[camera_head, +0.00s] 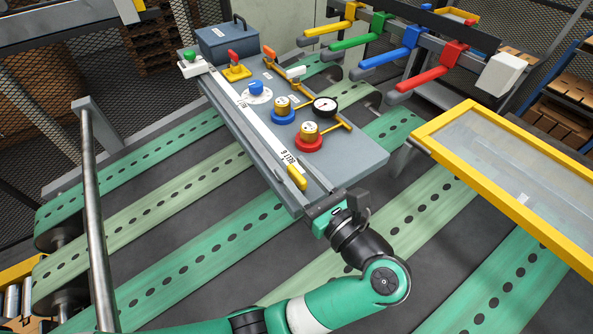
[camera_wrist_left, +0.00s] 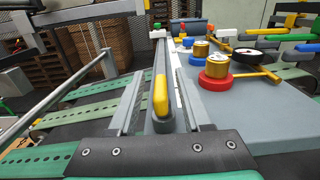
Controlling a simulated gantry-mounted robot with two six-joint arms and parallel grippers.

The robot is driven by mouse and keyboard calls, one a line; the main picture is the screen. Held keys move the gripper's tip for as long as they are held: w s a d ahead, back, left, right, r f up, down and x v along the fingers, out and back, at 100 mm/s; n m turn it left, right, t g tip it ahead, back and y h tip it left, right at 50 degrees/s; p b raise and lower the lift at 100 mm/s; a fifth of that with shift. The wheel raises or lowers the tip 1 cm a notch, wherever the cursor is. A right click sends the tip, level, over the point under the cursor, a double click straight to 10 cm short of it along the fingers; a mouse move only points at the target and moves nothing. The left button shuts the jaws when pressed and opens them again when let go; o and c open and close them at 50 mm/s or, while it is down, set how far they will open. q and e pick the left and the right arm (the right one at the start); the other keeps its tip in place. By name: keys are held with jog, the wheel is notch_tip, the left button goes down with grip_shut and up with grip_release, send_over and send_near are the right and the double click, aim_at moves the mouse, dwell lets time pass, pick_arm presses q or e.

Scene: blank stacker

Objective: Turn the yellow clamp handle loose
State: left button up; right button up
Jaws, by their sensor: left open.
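The yellow clamp handle (camera_head: 297,177) is a short rounded bar at the near end of a long pale rail (camera_head: 255,125) on the grey panel. It lies roughly along the rail. My left gripper (camera_head: 337,202) is open and empty just off the near end of the panel, close to the handle and apart from it in the head view. In the left wrist view the yellow handle (camera_wrist_left: 160,95) stands ahead, framed between the two spread fingers of my left gripper (camera_wrist_left: 158,75). The depth between fingers and handle is hard to judge. My right gripper is not in view.
The panel (camera_head: 355,160) also bears a red-based gold knob (camera_head: 309,135), a blue-based one (camera_head: 284,110), a gauge (camera_head: 325,106) and a blue box (camera_head: 220,42). Green perforated belts (camera_head: 180,195) run below. A yellow-framed clear guard (camera_head: 480,195) stands right. A metal post (camera_head: 97,220) stands left.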

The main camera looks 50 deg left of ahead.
aim_at(306, 184)
pick_arm(q)
jog(key=shift+d, duration=0.15)
jog(key=d, duration=0.2)
jog(key=d+b, duration=0.1)
jog(key=d, duration=0.2)
jog(key=s+d, duration=0.1)
jog(key=d, duration=0.2)
jog(key=shift+d+f, duration=0.1)
jog(key=shift+d, duration=0.05)
jog(key=d+b, duration=0.2)
jog(key=d, duration=0.1)
jog(key=shift+s, duration=0.15)
